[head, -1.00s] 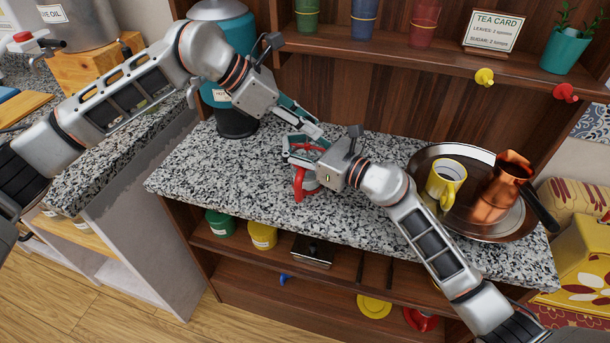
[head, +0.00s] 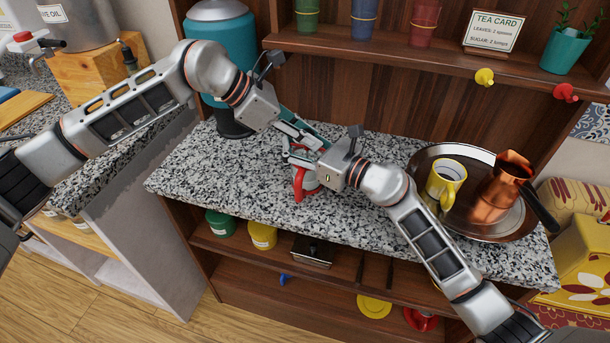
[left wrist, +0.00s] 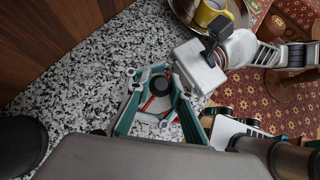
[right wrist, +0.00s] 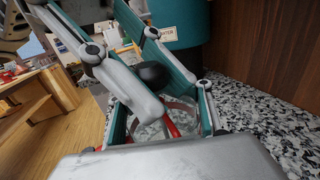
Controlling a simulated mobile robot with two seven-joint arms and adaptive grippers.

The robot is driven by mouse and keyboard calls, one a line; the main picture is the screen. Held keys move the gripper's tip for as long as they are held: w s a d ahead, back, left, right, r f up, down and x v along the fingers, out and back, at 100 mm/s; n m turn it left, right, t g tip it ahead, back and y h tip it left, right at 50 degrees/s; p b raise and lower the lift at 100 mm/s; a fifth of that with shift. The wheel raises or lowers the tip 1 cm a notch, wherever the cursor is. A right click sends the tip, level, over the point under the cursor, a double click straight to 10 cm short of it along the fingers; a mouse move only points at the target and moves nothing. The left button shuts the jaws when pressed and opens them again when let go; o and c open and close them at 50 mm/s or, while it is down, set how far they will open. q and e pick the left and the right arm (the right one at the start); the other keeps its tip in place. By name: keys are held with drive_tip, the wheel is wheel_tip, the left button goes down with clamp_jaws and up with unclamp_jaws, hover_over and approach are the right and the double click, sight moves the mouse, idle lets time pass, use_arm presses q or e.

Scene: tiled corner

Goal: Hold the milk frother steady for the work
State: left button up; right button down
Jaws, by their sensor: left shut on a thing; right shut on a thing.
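The milk frother (head: 300,186) stands on the speckled counter, with its red handle towards me and its upper part hidden by my grippers. The left wrist view shows its black knob (left wrist: 158,86) from above. The right wrist view shows the same knob (right wrist: 152,75) above the clear body with red parts (right wrist: 172,129). My right gripper (head: 304,161) is shut around the body from the right. My left gripper (head: 312,141) comes from the upper left and is shut at the top, its fingers on either side of the knob. The exact finger contact is hidden.
A round metal tray (head: 425,160) on the right holds a yellow mug (head: 446,180) and a copper pot (head: 503,190). A teal urn (head: 222,50) stands at the back left. The counter in front of the frother is clear. Shelves rise behind.

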use_arm(q)
drive_tip(key=shift+w+f, duration=0.1)
drive_tip(key=shift+f, duration=0.15)
drive_tip(key=shift+r, duration=2.9)
drive_tip(key=shift+w+a+f, duration=0.1)
drive_tip(key=shift+f, duration=2.85)
drive_tip(key=shift+w+r, duration=0.1)
drive_tip(key=shift+r, duration=2.85)
drive_tip(key=shift+f, duration=3)
drive_tip(key=shift+r, duration=3)
drive_tip(key=o, duration=0.8)
drive_tip(key=shift+f, duration=0.1)
drive_tip(key=shift+s, duration=0.2)
